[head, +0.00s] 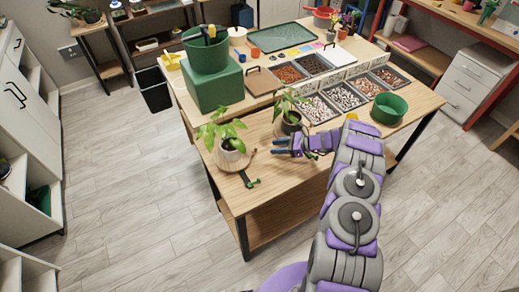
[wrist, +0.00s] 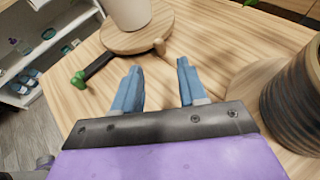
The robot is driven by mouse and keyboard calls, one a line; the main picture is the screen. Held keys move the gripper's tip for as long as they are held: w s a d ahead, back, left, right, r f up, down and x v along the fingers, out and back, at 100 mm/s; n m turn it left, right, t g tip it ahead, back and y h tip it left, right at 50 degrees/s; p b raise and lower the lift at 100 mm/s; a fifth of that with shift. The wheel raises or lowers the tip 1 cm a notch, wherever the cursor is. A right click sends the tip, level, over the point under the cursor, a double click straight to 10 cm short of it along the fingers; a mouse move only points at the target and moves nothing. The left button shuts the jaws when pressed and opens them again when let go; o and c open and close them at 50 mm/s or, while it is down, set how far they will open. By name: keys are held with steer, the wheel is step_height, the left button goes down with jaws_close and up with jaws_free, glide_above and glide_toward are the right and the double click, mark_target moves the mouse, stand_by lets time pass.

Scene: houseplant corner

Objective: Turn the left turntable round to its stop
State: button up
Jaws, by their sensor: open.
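The left turntable (head: 243,164) is a round wooden disc near the table's left front corner, bearing a white pot (head: 231,149) with a leafy plant. My gripper (head: 275,147) is open and empty, low over the table to the right of the disc. In the wrist view its blue fingers (wrist: 158,80) point towards the disc, apart from it.
A dark ribbed pot (wrist: 296,98) with a plant stands close on my gripper's right; it also shows in the head view (head: 291,123). Behind are a green block (head: 214,88), trays of pebbles (head: 345,96) and a green bowl (head: 389,108). Bare tabletop lies between gripper and disc.

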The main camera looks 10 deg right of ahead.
steer(key=b+x, duration=0.1)
steer(key=x, duration=0.7)
steer(key=shift+w+a, duration=0.15)
steer(key=shift+a, duration=0.15)
jaws_close()
